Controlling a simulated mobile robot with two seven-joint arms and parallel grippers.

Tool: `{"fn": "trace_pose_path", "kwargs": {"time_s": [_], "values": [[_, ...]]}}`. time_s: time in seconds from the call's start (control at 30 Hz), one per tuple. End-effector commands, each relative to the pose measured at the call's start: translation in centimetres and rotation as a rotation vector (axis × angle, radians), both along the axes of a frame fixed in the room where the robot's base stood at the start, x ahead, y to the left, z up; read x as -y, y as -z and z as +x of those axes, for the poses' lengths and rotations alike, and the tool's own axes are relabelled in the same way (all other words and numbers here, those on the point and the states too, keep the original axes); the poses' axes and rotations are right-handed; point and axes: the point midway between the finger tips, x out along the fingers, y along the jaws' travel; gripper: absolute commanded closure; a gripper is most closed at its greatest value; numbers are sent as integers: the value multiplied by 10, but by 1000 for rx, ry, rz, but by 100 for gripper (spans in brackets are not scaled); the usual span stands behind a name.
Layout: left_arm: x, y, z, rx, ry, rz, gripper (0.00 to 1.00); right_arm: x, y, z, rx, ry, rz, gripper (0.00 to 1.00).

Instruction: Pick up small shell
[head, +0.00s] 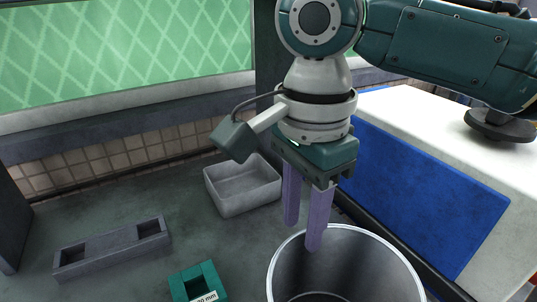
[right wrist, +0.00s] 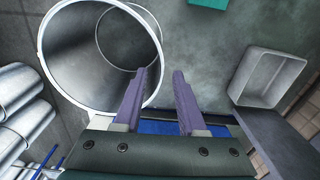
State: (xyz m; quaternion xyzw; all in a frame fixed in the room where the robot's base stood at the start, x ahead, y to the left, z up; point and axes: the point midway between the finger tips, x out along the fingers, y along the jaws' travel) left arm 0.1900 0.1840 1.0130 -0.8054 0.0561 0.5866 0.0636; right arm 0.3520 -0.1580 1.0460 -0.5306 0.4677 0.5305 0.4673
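A large round open metal shell (head: 345,265), grey with a bright rim, stands at the bottom right of the head view. It also shows at the upper left of the right wrist view (right wrist: 70,45), with a smaller ring visible inside it. I cannot tell whether a small shell is among the things in view. My left gripper is out of view.
An empty grey bin (head: 242,187) stands behind the gripper. A grey block with two recesses (head: 112,247) and a green block labelled 20 mm (head: 196,282) lie left. Several pale cylinders (right wrist: 22,115) lie left in the wrist view. A blue-sided white unit (head: 420,195) borders the right.

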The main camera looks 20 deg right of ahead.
Motion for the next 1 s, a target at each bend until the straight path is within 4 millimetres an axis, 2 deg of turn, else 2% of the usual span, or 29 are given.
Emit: {"fn": "trace_pose_path", "kwargs": {"time_s": [0.2, 0.27, 0.57, 0.9, 1.0], "values": [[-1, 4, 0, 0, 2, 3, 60, -1, 36, -1, -2, 0, -1, 60], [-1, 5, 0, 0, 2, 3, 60, -1, 42, -1, -1, 0, 0, 60], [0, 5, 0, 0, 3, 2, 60, -1, 46, -1, 2, -2, 0, 61], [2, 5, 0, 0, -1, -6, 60, -1, 46, -1, 1, -2, 0, 99], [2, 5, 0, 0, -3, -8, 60, -1, 46, -1, 1, -2, 0, 100]]}}
